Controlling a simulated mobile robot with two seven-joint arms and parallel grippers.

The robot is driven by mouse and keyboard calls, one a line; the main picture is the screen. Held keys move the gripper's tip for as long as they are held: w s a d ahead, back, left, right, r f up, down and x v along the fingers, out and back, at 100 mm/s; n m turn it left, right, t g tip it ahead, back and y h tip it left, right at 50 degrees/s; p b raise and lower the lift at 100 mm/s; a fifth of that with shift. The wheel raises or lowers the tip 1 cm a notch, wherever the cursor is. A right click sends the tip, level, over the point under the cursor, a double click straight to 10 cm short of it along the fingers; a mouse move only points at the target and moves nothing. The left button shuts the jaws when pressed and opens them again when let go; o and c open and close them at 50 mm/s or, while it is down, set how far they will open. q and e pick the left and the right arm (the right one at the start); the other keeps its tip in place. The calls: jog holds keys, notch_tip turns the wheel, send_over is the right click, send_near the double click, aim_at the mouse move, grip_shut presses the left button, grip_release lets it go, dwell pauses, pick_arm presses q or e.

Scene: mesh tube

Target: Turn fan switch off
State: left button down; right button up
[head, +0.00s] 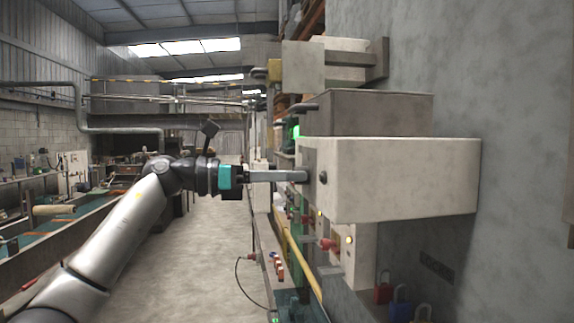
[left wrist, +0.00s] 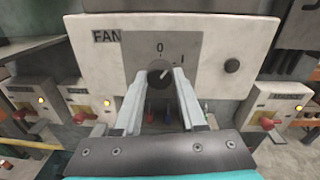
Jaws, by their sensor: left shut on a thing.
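The fan switch is a pale box (head: 400,180) on the grey wall at the right of the head view. In the left wrist view its front (left wrist: 235,40) carries the label FAN, a grey plate marked 0 and I, and a dark round knob (left wrist: 160,70). A small pale mark on the knob seems to point up and right, toward the I. My left gripper (head: 303,176) reaches the box's front from the left. Its fingers (left wrist: 160,76) are shut on the knob, one on each side, and hide part of it. My right gripper is in neither view.
Smaller boxes with red switches and yellow lamps (head: 349,240) sit below the fan box. Red (head: 383,291) and blue (head: 400,308) padlocks hang lower right. A yellow rail (head: 300,262) runs below. The floor aisle (head: 205,240) is clear.

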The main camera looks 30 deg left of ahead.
pick_arm(q)
jog(key=shift+r+n+p, duration=0.1)
jog(key=shift+n+p, duration=2.4)
jog(key=shift+n, duration=0.7)
jog(key=shift+c, duration=2.4)
grip_release()
jog(key=b+v, duration=0.5)
jog(key=v, duration=1)
jog(key=shift+a, duration=0.25)
